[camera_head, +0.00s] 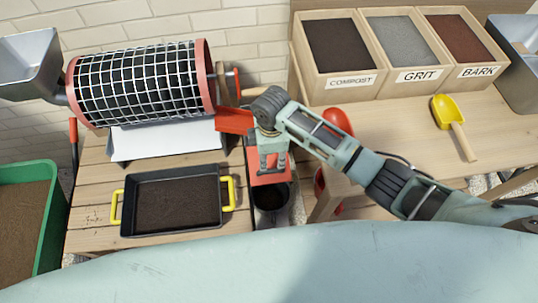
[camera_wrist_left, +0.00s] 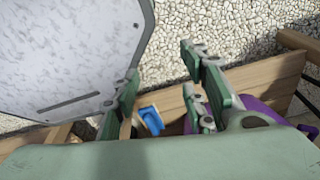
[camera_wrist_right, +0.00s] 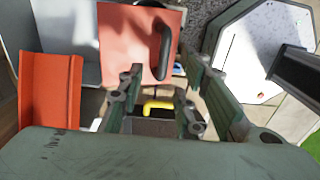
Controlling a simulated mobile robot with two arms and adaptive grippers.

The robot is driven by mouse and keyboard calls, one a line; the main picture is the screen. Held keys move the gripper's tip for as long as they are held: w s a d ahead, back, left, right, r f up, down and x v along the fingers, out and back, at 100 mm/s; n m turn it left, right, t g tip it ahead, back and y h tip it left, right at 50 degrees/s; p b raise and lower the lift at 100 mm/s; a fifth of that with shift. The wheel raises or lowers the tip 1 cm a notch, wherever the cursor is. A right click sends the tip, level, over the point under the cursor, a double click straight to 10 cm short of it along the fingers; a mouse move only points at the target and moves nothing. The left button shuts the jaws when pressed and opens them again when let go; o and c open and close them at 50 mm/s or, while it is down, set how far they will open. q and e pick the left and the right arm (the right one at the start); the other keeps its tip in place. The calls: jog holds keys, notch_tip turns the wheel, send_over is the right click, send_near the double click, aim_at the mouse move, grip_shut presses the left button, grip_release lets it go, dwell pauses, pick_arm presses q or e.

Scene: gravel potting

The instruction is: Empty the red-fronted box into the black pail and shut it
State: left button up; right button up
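The red-fronted box (camera_head: 270,172) shows its red panel at the right edge of the slatted table in the head view. A red panel with a black handle (camera_wrist_right: 140,45) also shows in the right wrist view. The black pail (camera_head: 273,199) is just below the box, with a dark inside. My right gripper (camera_head: 272,164) is over the red front, fingers spread in the right wrist view (camera_wrist_right: 160,85). The handle lies beyond its fingers; I cannot tell if they touch it. My left gripper (camera_wrist_left: 160,85) is open and empty in its wrist view and not in the head view.
A mesh drum (camera_head: 140,85) with red rims stands behind a black tray (camera_head: 172,226) with yellow handles. A red chute (camera_head: 234,120) is beside my right gripper. Compost, grit and bark bins (camera_head: 400,85) and a yellow scoop (camera_head: 447,112) are on the right bench. A green crate (camera_head: 50,215) is at left.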

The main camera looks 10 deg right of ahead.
aim_at(271, 170)
jog(key=f, duration=0.3)
jog(key=s+f, duration=0.1)
jog(key=f, duration=0.1)
jog(key=shift+a, duration=0.1)
jog(key=shift+w+f+b, duration=0.15)
jog(key=shift+f+b, duration=0.15)
jog(key=shift+f, duration=0.75)
grip_shut()
pick_arm(q)
jog(key=shift+g, duration=0.5)
jog(key=s, duration=0.4)
jog(key=s+f, duration=0.1)
jog(key=shift+s+a, duration=0.1)
jog(key=shift+s, duration=0.3)
